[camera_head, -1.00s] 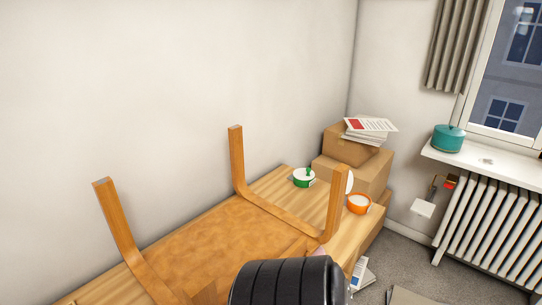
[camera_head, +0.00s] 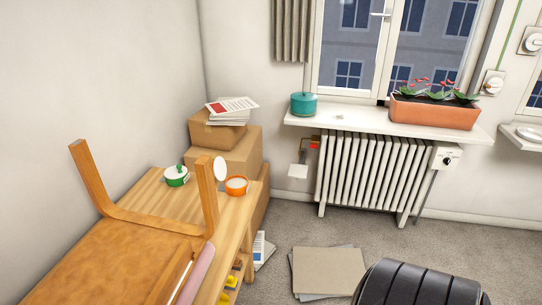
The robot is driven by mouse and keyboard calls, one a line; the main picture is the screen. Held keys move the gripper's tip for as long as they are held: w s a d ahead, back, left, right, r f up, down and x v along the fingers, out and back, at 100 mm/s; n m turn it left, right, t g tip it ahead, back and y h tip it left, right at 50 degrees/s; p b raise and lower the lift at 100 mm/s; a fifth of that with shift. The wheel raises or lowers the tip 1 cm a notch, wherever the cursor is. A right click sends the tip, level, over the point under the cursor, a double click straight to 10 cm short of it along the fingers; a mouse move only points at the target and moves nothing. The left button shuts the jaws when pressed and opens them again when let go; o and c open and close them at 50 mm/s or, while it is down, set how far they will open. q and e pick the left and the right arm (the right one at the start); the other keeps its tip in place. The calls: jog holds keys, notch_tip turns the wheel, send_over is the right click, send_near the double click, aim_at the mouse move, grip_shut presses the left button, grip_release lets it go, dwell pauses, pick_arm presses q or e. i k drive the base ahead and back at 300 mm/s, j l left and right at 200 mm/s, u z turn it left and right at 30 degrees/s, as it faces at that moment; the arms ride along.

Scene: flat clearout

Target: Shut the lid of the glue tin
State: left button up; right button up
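An orange tin (camera_head: 237,187) stands on the wooden table, with its top open and white inside. A white round lid (camera_head: 220,168) stands upright at its left rim, partly hidden by a chair leg. A green tin (camera_head: 176,178) with a white top and a green piece on it stands further left on the table. I cannot read a label, so which tin holds glue is not certain; the orange one shows a raised lid. Neither of my grippers is in view.
An upturned wooden chair (camera_head: 130,262) lies on the table (camera_head: 150,192), its legs near the tins. Cardboard boxes (camera_head: 228,152) with papers stand behind. A teal pot (camera_head: 303,104) and a planter (camera_head: 434,112) are on the sill.

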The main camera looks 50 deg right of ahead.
aim_at(219, 165)
jog(key=z, duration=1.4)
jog(key=i+l, duration=0.15)
jog(key=l, duration=0.2)
jog(key=i+l+u, duration=0.1)
jog(key=l, duration=0.25)
jog(key=i+l, duration=0.2)
jog(key=l, duration=0.15)
